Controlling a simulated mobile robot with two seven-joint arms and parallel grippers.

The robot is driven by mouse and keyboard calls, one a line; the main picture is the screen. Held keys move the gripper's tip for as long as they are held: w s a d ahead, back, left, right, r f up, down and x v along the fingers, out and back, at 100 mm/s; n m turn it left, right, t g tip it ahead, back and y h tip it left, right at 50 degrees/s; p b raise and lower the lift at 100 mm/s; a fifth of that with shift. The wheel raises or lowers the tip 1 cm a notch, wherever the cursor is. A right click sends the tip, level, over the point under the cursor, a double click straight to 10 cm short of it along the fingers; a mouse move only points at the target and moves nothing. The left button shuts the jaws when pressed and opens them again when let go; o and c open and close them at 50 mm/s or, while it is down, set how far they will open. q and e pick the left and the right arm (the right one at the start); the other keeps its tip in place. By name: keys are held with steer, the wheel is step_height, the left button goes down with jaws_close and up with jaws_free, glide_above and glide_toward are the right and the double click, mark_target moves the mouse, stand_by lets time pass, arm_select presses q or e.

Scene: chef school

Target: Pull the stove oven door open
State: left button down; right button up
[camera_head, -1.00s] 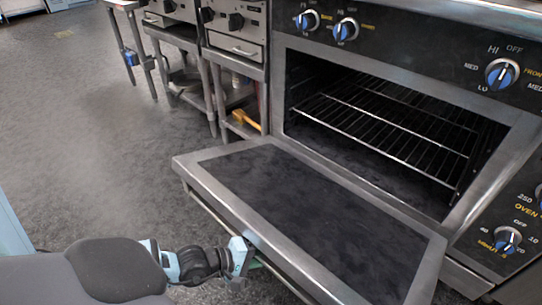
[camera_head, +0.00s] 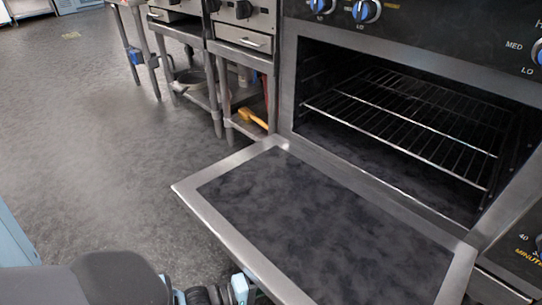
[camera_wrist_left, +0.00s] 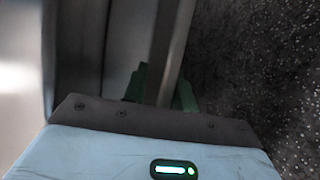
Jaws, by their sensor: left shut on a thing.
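The stove oven door (camera_head: 335,226) is swung down and lies nearly level in the head view. Behind it the oven cavity, with a wire rack (camera_head: 415,118), is exposed. My left gripper (camera_head: 246,291) is at the door's front edge, at the bottom of the head view and partly cut off. In the left wrist view its green fingers (camera_wrist_left: 160,88) are on either side of a metal bar, the door handle (camera_wrist_left: 168,55), and are shut on it. My right gripper is not in view.
Control knobs (camera_head: 366,10) line the stove's front above the oven. Metal stands (camera_head: 200,75) with shelves are left of the stove. A yellow-handled thing (camera_head: 252,117) lies on a low shelf. The grey floor (camera_head: 95,150) at left is clear.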

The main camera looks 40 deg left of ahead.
arm_select(q)
steer(key=shift+w+r, duration=0.25)
steer(key=shift+w, duration=0.1)
steer(key=c, duration=1.4)
jaws_free()
steer(key=shift+c, duration=0.2)
steer(key=shift+o, duration=0.2)
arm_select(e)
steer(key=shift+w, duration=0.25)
arm_select(q)
steer(key=shift+s, duration=0.1)
